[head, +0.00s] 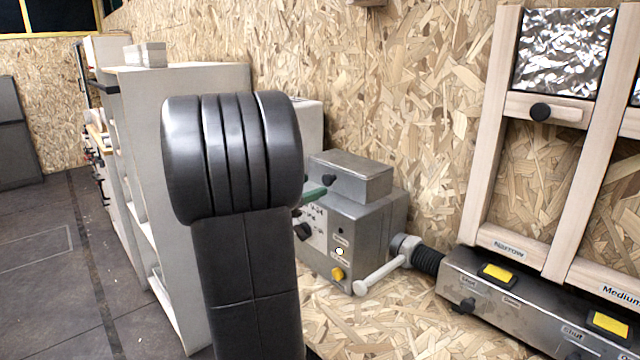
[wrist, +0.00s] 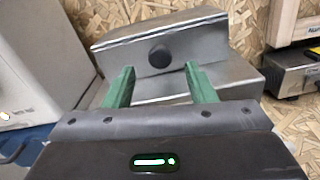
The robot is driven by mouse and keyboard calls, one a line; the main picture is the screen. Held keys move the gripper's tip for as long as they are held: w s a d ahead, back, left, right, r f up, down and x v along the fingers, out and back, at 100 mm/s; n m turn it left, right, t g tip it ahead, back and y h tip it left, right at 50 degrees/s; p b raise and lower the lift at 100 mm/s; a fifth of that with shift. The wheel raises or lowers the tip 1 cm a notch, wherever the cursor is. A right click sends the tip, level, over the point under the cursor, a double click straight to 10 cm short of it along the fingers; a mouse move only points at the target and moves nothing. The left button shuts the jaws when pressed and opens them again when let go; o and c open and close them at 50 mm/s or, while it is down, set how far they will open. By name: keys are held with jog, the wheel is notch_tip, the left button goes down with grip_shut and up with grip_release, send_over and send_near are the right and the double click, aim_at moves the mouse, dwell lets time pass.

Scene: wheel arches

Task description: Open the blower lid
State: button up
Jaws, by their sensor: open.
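The blower (head: 365,222) is a grey metal box standing on the chipboard surface against the wall. Its lid (head: 352,172) is a raised grey box on top with a dark round knob (head: 329,180) on its front face. In the wrist view the lid (wrist: 200,38) looks down, and its black knob (wrist: 160,56) shows between and beyond my fingertips. My gripper (wrist: 160,76) is open with two green fingers, empty, a little short of the knob. In the head view my dark arm hides most of my gripper; one green finger (head: 314,194) shows beside the lid.
A ribbed black hose (head: 428,260) joins the blower's right side to a metal box (head: 510,300) with yellow switches. A white lever (head: 380,274) sticks out in front. Wooden frames (head: 484,150) stand at the right. A pale cabinet (head: 180,180) stands at the left.

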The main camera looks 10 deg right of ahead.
aim_at(325, 180)
jog(key=shift+x, duration=2)
grip_shut()
